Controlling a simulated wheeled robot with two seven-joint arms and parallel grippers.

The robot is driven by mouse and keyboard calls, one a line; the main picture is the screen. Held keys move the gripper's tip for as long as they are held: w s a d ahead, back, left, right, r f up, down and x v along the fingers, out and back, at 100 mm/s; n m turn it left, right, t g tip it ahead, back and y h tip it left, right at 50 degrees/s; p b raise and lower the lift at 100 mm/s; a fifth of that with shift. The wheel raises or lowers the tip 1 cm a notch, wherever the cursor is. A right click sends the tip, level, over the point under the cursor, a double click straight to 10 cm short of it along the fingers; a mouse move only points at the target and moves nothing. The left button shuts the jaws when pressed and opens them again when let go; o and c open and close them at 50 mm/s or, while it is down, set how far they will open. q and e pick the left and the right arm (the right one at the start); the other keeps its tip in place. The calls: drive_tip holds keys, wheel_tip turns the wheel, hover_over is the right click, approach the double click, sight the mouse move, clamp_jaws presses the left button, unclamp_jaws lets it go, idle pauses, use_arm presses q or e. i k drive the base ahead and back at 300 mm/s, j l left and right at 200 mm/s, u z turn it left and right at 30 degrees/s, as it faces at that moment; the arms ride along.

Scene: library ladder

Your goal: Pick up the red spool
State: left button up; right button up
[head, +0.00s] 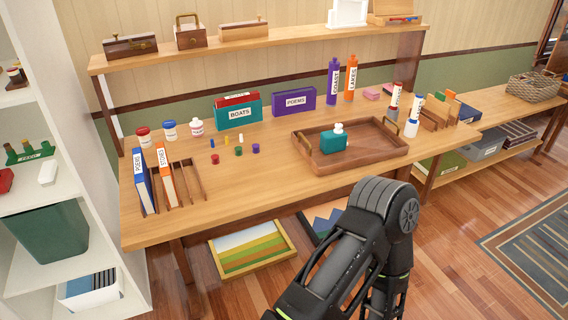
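The red spool (215,159) is a small, short cylinder standing on the bare wooden tabletop, left of the middle of the table. A green spool (238,151) and a purple spool (256,148) stand to its right in a loose row. Neither of my grippers shows in the head view. Only a dark arm of mine is seen, bent in front of the table's front edge at the lower right, and its gripper end is out of the picture. Nothing visible touches the red spool.
A slotted wooden rack (187,183) with books stands left of the spool. Small blue (212,143), yellow (226,140) and white (241,136) pieces lie behind it. The tabletop in front of the spool is clear.

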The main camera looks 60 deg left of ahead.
sight(215, 161)
drive_tip(key=k+j+z, duration=0.2)
drive_tip(key=k+z, duration=0.5)
drive_tip(key=k, duration=0.15)
drive_tip(key=k+z, duration=0.35)
drive_tip(key=k+j+u, duration=0.15)
drive_tip(key=k+j, duration=0.25)
drive_tip(key=k+j+u, duration=0.2)
drive_tip(key=k+j, duration=0.2)
drive_tip(key=k+j+u, duration=0.15)
drive_tip(key=k+j, duration=0.2)
drive_tip(key=j, duration=0.2)
